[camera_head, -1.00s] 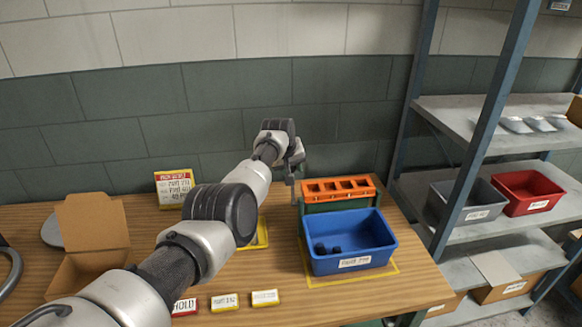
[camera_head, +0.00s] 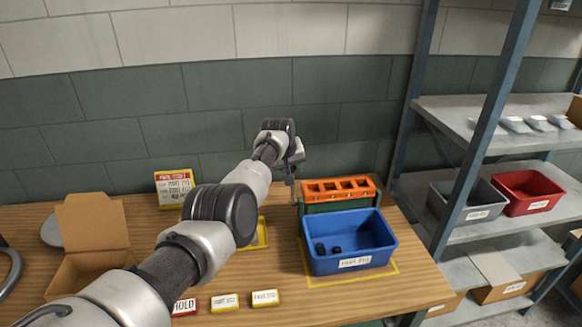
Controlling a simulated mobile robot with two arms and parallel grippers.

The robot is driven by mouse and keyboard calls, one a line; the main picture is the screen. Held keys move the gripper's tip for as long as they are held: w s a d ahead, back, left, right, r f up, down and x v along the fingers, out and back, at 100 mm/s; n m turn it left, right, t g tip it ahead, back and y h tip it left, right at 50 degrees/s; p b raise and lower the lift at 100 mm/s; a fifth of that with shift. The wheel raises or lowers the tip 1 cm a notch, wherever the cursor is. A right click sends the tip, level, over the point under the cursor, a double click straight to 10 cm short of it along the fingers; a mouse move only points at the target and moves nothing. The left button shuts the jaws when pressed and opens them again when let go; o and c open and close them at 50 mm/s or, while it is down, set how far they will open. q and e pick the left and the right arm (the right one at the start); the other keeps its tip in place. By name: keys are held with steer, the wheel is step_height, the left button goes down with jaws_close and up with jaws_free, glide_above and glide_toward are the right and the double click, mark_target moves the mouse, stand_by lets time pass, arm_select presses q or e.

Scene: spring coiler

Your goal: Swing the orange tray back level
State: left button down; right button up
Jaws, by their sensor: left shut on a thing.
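The orange tray (camera_head: 338,189) has several square pockets and sits on a green stand (camera_head: 335,206) behind the blue bin; it looks about level. My left gripper (camera_head: 294,186) is at the tray's left end, with its fingers pointing down. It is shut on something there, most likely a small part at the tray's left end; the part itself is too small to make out. My right gripper is not in view.
A blue bin (camera_head: 374,262) with small dark parts stands in front of the tray. An open cardboard box (camera_head: 98,223), label blocks (camera_head: 225,302) and a sign (camera_head: 173,187) are on the table. A metal shelf (camera_head: 480,163) stands right.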

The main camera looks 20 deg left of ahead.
arm_select(q)
steer(key=shift+s+f, duration=0.15)
steer(key=shift+f, duration=0.25)
